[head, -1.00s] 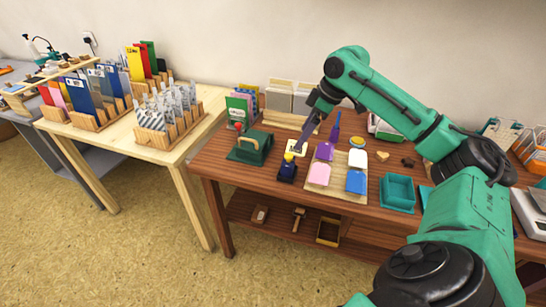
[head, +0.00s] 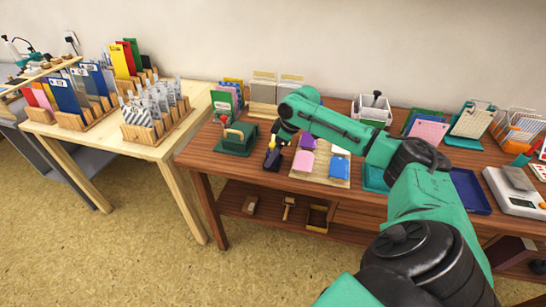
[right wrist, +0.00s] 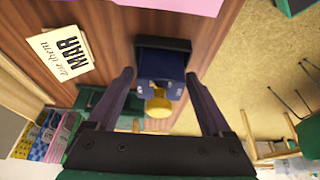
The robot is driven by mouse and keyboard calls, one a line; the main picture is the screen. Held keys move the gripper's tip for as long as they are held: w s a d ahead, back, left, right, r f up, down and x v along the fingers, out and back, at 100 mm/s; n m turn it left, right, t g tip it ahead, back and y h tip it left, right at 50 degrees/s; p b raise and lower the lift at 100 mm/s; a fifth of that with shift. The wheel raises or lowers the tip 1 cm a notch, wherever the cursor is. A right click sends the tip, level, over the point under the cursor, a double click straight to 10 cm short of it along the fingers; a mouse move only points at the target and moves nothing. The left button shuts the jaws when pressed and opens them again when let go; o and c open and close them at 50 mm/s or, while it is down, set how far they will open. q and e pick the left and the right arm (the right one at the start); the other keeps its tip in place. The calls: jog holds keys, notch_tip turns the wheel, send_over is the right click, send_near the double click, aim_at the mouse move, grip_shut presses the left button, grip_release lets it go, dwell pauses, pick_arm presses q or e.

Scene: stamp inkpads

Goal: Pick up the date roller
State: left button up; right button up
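The date roller (head: 272,161) stands on the brown table near its front edge, a small dark blue block with a yellow knob. In the right wrist view the date roller (right wrist: 162,62) shows its blue body, black base and yellow knob. My right gripper (head: 279,144) is right at the roller, partly hiding its top in the head view. In the right wrist view my right gripper (right wrist: 160,76) is open, one finger on each side of the roller, with visible gaps. My left gripper is not in view.
A green holder with a wooden handle (head: 237,139) stands just left of the roller. A wooden board (head: 312,177) with pink, purple and blue pads lies close on the right. In the right wrist view a card reading MAR (right wrist: 60,52) lies beside the roller.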

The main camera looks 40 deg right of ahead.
grip_shut()
jog(key=shift+r, duration=0.15)
notch_tip(320, 180, up, 20)
jog(key=p, duration=0.2)
